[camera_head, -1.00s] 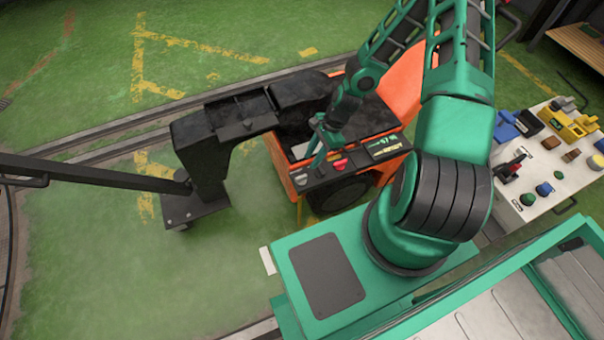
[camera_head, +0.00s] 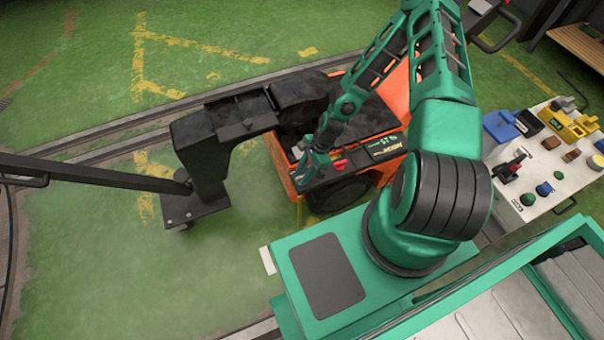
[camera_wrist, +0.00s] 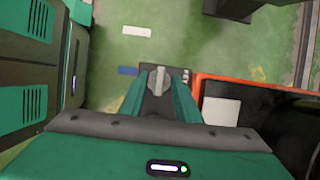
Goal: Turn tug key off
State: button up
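The orange tug (camera_head: 283,172) stands in the middle of the head view, with a dark control panel along its near edge. My gripper (camera_head: 303,172) is down at the left end of this panel and covers that part in the head view. In the wrist view, a grey key-like knob (camera_wrist: 158,82) lies between the fingertips of my gripper (camera_wrist: 160,76). The two green fingers stand apart, one on each side of the knob. I cannot tell whether they touch it. A red control (camera_head: 340,165) sits on the panel just right of my gripper.
A black coupling arm (camera_head: 212,150) rises left of the tug. A white table (camera_head: 545,185) with several coloured parts and controls stands at the right. A labelled display (camera_head: 385,148) lies on the tug's panel. Green floor with rails (camera_head: 110,145) is open at the left.

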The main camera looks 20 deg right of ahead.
grip_shut()
